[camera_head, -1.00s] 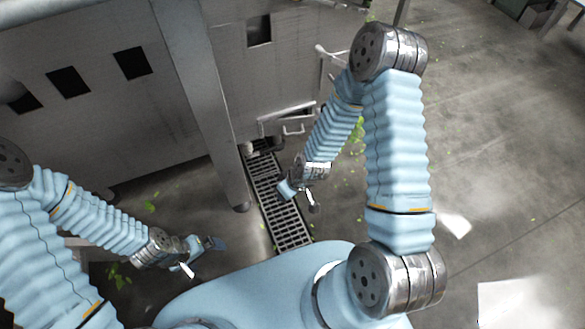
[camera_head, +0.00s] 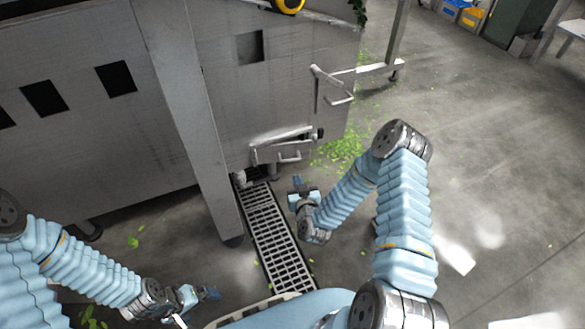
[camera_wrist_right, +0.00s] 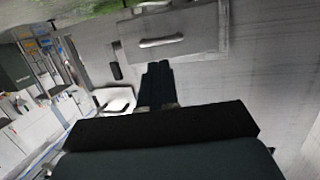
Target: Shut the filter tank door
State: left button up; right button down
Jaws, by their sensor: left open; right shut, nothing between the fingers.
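The tank door, a low grey metal panel (camera_head: 268,153) with a bar handle (camera_head: 290,158), is on the lower right of the grey tank. Its top edge seems to stand out from the tank wall; how far it is open I cannot tell. In the right wrist view a panel (camera_wrist_right: 205,38) with a bar handle (camera_wrist_right: 162,42) shows beyond the fingers. My right gripper (camera_head: 297,182) is shut and empty, in front of and below the door, apart from it. It also shows in the wrist view (camera_wrist_right: 157,70). My left gripper (camera_head: 208,293) is open and empty, low at the left.
A floor drain grate (camera_head: 272,235) runs below the door. A steel leg (camera_head: 195,130) stands left of it. A bracket with a handle (camera_head: 335,92) sticks out at the tank's right. Green leaf bits (camera_head: 342,150) litter the floor. Floor at the right is mostly clear.

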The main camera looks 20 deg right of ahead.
aim_at(294, 160)
jog(key=b+x, duration=0.1)
jog(key=x, duration=0.7)
jog(key=shift+w, duration=0.25)
jog(key=shift+f, duration=0.15)
jog(key=w+d+y+b, duration=0.1)
jog(key=b, duration=0.1)
jog(key=w+d+n+y+b, duration=0.1)
jog(key=shift+w+f+b, duration=0.15)
jog(key=shift+w+b, duration=0.2)
jog(key=shift+w, duration=0.05)
jog(key=shift+d+r, duration=0.2)
jog(key=shift+r, duration=0.05)
jog(key=shift+w, duration=0.1)
